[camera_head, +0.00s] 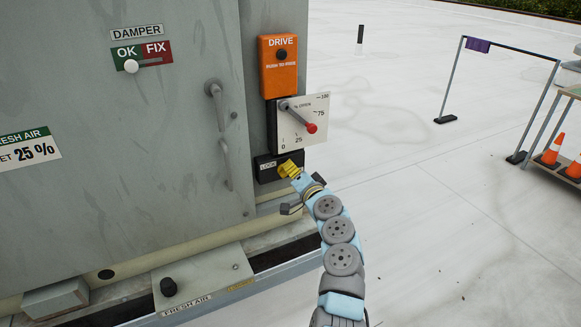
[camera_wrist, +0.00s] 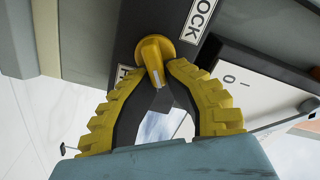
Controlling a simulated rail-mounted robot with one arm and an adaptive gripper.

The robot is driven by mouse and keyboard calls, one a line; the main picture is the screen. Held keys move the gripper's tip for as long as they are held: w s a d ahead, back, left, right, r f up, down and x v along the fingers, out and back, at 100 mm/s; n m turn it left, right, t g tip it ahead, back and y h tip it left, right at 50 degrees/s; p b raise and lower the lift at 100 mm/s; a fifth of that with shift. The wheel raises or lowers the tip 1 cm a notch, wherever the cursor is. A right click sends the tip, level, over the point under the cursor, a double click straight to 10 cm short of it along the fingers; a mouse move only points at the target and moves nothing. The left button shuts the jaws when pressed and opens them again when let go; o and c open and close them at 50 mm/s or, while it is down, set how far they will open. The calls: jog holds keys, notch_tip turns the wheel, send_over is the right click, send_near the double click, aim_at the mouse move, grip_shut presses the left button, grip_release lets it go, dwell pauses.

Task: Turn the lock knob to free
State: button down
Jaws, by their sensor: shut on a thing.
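The lock knob (camera_wrist: 154,51) is yellow-orange with a round base and a narrow grip bearing a pale line. It sits on a black plate (camera_head: 264,175) low on the cabinet's right side, labelled LOCK. In the wrist view the grip points down, between the LOCK label (camera_wrist: 199,18) at upper right and a label at left mostly hidden by a finger. My gripper (camera_wrist: 155,73) has yellow ribbed fingers shut on the knob's grip. In the head view my gripper (camera_head: 289,169) is at the plate and the knob cannot be made out behind it.
Above the plate are a white dial (camera_head: 314,108) with a red-tipped lever (camera_head: 301,117) and an orange DRIVE box (camera_head: 278,66). Cabinet handles (camera_head: 217,105) stick out at left. A FRESH AIR ledge (camera_head: 203,277) lies below. Open roof floor (camera_head: 420,220) extends right.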

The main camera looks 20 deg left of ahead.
jog(key=m, duration=0.2)
jog(key=f+m+p, duration=0.1)
jog(key=m, duration=0.2)
jog(key=shift+f+m, duration=0.3)
dwell(0.4)
jog(key=c, duration=1.2)
grip_release()
jog(key=shift+w, duration=0.1)
jog(key=shift+o, duration=0.5)
jog(key=shift+a+r, duration=0.15)
jog(key=shift+r, duration=0.1)
jog(key=v, duration=1.2)
jog(key=shift+w+r, duration=0.1)
